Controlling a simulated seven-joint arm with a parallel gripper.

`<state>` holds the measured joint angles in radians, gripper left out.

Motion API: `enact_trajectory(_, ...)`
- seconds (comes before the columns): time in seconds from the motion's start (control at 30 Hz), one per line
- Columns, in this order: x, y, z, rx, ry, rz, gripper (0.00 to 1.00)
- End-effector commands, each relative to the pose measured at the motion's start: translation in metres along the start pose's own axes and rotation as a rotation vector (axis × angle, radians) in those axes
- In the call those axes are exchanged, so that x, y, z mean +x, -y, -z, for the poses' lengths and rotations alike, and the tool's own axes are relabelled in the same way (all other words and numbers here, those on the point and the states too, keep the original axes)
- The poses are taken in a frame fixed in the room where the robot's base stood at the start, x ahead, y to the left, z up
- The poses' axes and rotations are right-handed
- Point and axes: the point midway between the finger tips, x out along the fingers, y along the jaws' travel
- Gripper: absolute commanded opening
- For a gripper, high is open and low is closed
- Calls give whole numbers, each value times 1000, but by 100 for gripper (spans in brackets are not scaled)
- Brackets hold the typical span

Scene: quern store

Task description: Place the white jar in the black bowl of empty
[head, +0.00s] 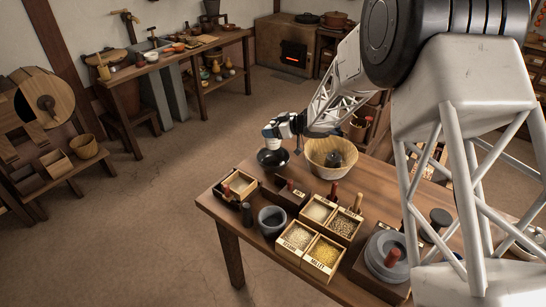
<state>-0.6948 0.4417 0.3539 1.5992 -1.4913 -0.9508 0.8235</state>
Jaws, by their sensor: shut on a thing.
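My gripper (276,131) is at the end of my white arm, above the far left part of the table. It is shut on a small pale thing, which looks like the white jar; the dark fingers hide part of it and its details are too small to read. The black bowl (271,160) stands on the table's far left edge, just below my gripper. The held thing appears above the bowl's rim, apart from it. I see nothing inside the bowl, though its inside is dark.
A wide wooden bowl (314,165) with a dark thing in it stands right of the black bowl. Nearer are wooden boxes, including one of yellow millet (325,252), a grey mortar (271,221) and a round stone quern (388,262). The table's left edge is close to the black bowl.

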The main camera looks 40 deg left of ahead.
Motion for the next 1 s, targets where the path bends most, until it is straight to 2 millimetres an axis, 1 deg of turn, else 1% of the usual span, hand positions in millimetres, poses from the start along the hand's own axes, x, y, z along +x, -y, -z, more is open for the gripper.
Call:
enact_trajectory(0.37, 1, 0, -2, -1, 0, 0, 0)
enact_trajectory(0.47, 3, 0, -9, -1, 0, 0, 0)
enact_trajectory(0.8, 20, 0, -48, 0, 0, 0, 0)
enact_trajectory(1.0, 24, 0, -57, -1, 0, -1, 0)
